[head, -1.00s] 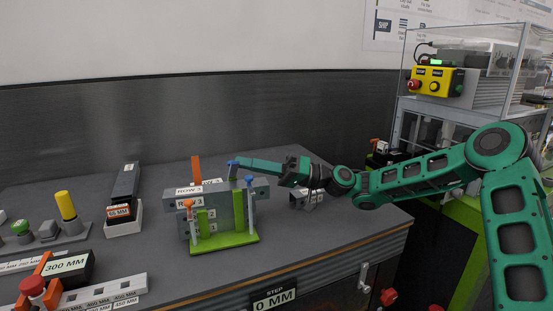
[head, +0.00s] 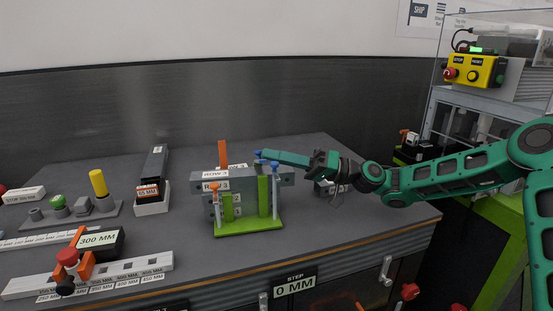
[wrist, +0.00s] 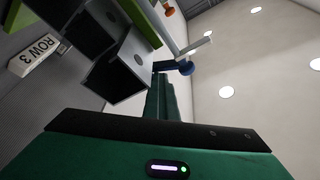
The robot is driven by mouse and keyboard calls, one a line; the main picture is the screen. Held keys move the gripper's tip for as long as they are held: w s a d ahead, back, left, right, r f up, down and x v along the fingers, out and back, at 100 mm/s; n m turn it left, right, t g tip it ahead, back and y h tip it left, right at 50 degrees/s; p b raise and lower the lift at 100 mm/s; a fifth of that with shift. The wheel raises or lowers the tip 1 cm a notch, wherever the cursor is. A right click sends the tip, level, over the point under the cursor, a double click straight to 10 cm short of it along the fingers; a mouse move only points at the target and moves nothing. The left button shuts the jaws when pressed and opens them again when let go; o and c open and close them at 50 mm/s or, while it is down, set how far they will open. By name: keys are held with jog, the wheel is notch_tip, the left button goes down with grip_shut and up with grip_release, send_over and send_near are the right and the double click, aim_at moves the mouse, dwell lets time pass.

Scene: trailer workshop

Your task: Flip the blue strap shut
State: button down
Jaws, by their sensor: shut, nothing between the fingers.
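The fixture (head: 248,226) has a green base and green uprights and holds grey blocks labelled ROW 3. A blue-topped post (head: 275,164) stands at its right front. Another blue piece, which looks like part of the blue strap (head: 258,154), shows at the tip of my gripper (head: 266,155). My gripper is shut and empty, reaching in from the right over the top of the fixture. How far the strap is turned is unclear.
An orange strap (head: 223,152) stands upright at the fixture's left, near an orange-topped post (head: 214,187). A holder with a dark block (head: 153,180), a 300 MM block (head: 98,240) and a yellow-topped cylinder (head: 98,183) lie left.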

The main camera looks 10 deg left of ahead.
jog(key=r, duration=0.1)
jog(key=w+r, duration=0.1)
jog(key=r, duration=0.1)
jog(key=shift+w+r, duration=0.15)
jog(key=shift+w, duration=0.1)
jog(key=v, duration=0.9)
jog(key=shift+w+f, duration=0.4)
jog(key=shift+f, duration=0.1)
jog(key=shift+d, duration=0.1)
